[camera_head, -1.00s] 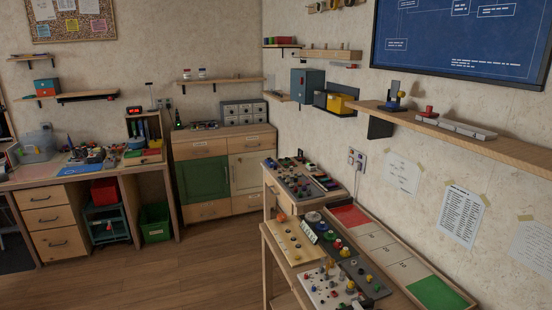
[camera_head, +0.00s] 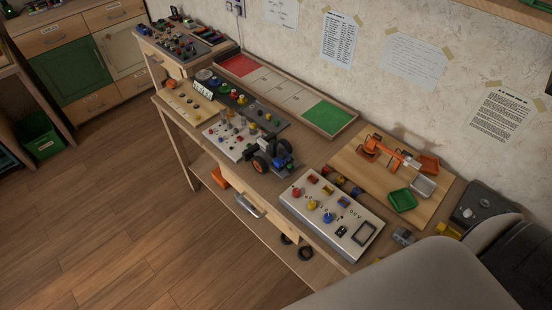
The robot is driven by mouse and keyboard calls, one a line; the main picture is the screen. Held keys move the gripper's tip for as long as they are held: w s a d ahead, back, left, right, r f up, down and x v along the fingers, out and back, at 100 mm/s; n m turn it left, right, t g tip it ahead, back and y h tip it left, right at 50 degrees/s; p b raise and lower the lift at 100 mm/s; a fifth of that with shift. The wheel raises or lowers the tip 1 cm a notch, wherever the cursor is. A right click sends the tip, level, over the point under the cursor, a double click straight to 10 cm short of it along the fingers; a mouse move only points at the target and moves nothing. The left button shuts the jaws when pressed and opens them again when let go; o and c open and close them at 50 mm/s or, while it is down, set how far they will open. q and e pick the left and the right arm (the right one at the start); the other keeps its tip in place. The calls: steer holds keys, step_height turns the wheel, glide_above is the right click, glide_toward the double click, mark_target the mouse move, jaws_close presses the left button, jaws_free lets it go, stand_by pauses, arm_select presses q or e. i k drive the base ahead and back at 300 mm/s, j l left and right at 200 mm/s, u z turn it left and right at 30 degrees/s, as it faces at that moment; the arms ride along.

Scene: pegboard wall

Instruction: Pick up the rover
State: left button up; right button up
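The rover (camera_head: 273,157) is a small vehicle with black wheels, an orange hub and a blue part. It sits on the workbench (camera_head: 313,166), between a white panel with pegs and a white panel with coloured knobs. It looks upright. A large grey part of my own body fills the lower right corner. Neither of my grippers shows in the view.
A peg panel (camera_head: 239,137) is left of the rover and a knob panel (camera_head: 331,214) is right of it. Behind are a red, white and green tray (camera_head: 328,117) and a wooden board (camera_head: 362,174) with an orange arm model. The floor (camera_head: 150,220) in front is clear.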

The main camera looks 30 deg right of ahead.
mark_target(274, 152)
steer(key=i+j+z, duration=0.2)
steer(key=z, duration=0.2)
steer(key=i+j+z, duration=0.2)
steer(key=j+z, duration=0.15)
steer(key=i+j+z, duration=0.15)
steer(key=j+z, duration=0.25)
steer(key=l, duration=0.05)
